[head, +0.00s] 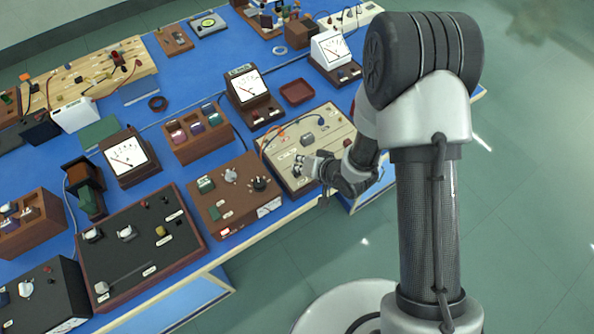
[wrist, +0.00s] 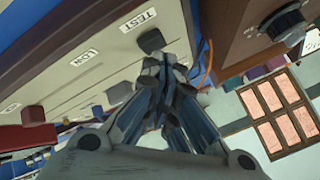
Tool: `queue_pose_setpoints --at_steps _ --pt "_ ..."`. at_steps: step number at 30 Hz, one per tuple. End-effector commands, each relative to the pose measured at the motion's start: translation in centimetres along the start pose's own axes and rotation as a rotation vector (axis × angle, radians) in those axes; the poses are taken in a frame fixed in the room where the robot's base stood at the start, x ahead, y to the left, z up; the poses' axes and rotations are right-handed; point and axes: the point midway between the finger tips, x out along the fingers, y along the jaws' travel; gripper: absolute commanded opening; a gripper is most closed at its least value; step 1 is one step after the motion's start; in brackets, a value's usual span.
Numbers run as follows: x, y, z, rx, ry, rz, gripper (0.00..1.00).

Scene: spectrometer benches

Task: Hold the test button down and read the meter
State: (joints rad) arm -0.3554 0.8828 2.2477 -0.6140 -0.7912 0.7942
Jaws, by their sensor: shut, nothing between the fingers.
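A cream panel (head: 335,117) stands at the bench's front edge; it also fills the upper left of the wrist view (wrist: 75,65). In the wrist view a dark button (wrist: 150,40) sits beside the TEST label (wrist: 137,20). My gripper (wrist: 165,62) is shut and empty, its fingertips right at the button; I cannot tell whether they touch or press it. In the head view my gripper (head: 303,165) is over the panel's front part and hides the button. A dark-cased analog meter (head: 249,86) stands behind the panel; its reading is too small to tell.
Other meters stand at the back right (head: 331,48) and at the left (head: 128,156). A brown box with knobs (head: 235,195) is just left of the panel.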

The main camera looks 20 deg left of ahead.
Motion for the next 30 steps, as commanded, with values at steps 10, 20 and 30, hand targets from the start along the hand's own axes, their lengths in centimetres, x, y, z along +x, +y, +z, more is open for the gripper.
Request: queue_pose_setpoints --at_steps 10,20,30 --pt "0.32 0.23 0.23 0.0 0.0 0.0 0.0" --pt "0.59 0.44 0.44 0.0 0.0 0.0 0.0" --pt "0.63 0.47 0.49 0.0 -0.001 0.0 0.0"
